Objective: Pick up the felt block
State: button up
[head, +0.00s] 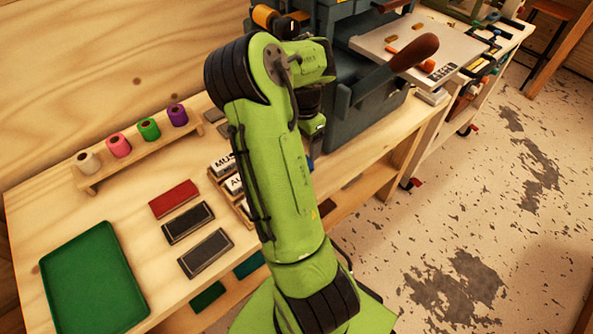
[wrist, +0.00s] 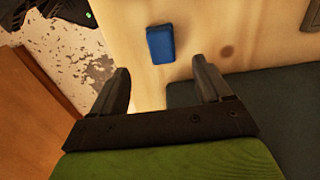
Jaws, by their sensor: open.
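The felt block is most likely the small blue block (wrist: 160,45), which lies on the pale wooden bench top in the wrist view. It sits beyond my gripper (wrist: 161,68), roughly in line with the gap between the fingers and apart from both. My gripper is open with nothing between its fingers. In the head view my green arm reaches over the bench beside the grey press and hides the gripper and most of the bench area beneath it.
The dark grey press (head: 365,85) stands close beside the arm. Foil rolls sit on a wooden rack (head: 140,148). A red bar (head: 173,198), dark bars, lettered blocks (head: 222,166) and a green tray (head: 92,283) lie on the bench. The bench edge drops to the floor (head: 440,220).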

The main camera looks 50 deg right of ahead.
notch_tip(320, 180, down, 9)
jog(key=b, duration=0.3)
jog(key=shift+w+f, duration=0.15)
jog(key=shift+f, duration=0.05)
jog(key=shift+r, duration=0.15)
jog(key=c, duration=1.1)
